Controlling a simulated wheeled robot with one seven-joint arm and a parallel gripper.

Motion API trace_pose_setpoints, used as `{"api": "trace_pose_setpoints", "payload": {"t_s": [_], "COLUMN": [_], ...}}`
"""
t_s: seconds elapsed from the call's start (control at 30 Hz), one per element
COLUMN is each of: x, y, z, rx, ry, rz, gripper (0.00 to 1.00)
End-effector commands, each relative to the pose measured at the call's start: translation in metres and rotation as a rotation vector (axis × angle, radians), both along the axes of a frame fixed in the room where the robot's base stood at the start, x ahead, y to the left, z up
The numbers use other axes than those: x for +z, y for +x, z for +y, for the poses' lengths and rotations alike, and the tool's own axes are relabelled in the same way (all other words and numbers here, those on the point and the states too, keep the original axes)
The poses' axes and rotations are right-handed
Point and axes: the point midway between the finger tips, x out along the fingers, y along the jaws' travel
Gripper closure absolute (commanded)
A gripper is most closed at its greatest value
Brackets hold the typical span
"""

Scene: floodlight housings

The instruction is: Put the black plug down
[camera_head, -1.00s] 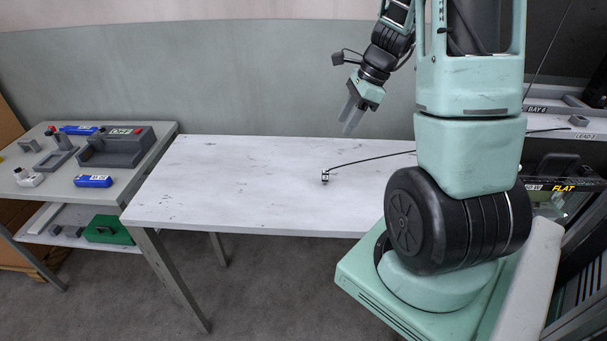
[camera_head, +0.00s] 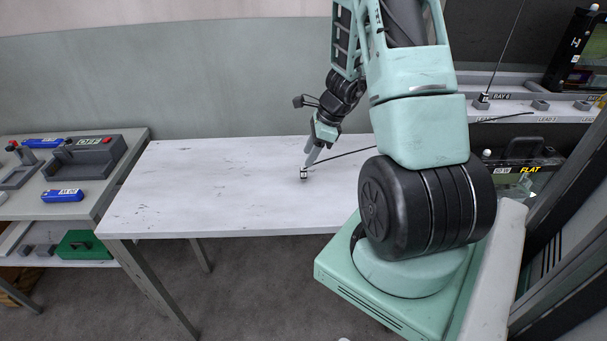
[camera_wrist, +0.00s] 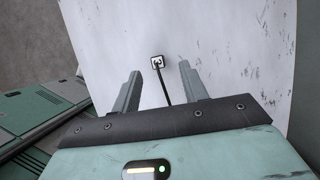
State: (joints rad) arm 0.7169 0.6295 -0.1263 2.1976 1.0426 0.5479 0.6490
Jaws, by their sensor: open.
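The black plug (camera_head: 304,175) is a small dark piece with a white marked face, standing on the white table (camera_head: 200,190). A black cable runs from it to the right behind my arm. In the wrist view the plug (camera_wrist: 157,62) lies just beyond the fingertips, about midway between them, with its cable passing back between the fingers. My gripper (camera_head: 309,160) points down at the plug from just above. In the wrist view my gripper (camera_wrist: 159,72) is open, with both fingers apart and nothing between them but the cable.
The table is otherwise bare. A grey side bench (camera_head: 105,195) at left holds a grey tray (camera_head: 85,160) marked OFF and a blue block (camera_head: 62,195), with a green box (camera_head: 85,245) below. At right stands a rack with a BAY 6 label (camera_head: 497,97).

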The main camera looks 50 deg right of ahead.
Motion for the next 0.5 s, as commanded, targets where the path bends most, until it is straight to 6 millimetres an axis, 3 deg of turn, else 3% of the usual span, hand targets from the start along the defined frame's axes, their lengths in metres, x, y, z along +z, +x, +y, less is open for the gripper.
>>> {"api": "trace_pose_setpoints", "payload": {"t_s": [0.3,0.5], "x": [-0.041,-0.046], "y": [0.006,0.008], "z": [0.011,0.013], "rx": [-0.002,-0.001], "ry": [0.002,0.000], "rz": [0.002,0.000], "gripper": [0.56,0.56]}}
